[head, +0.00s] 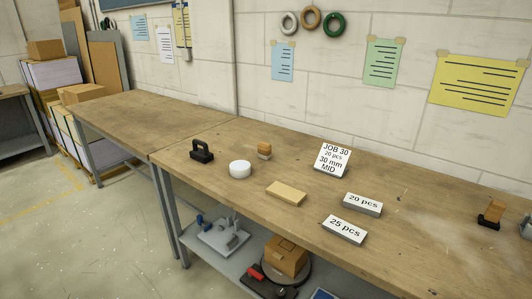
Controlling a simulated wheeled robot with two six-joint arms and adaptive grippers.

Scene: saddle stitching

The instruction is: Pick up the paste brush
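No thing in the head view is clearly a brush with bristles, so I cannot tell which one is the paste brush. A small orange-brown piece on a grey foot (264,150) stands on the workbench (400,180) behind a white round pot or disc (240,169). Another small orange-brown and black item (490,213) stands at the far right of the bench. A black block with a handle (201,151) stands left of the white pot. Neither of my grippers shows in this view.
A tan block (286,193) lies near the front edge. A "JOB 30" sign (332,160) and cards reading "20 pcs" (363,204) and "25 pcs" (344,229) stand on the bench. A grey item (527,228) is cut off at right. A cardboard box (286,255) is on the lower shelf.

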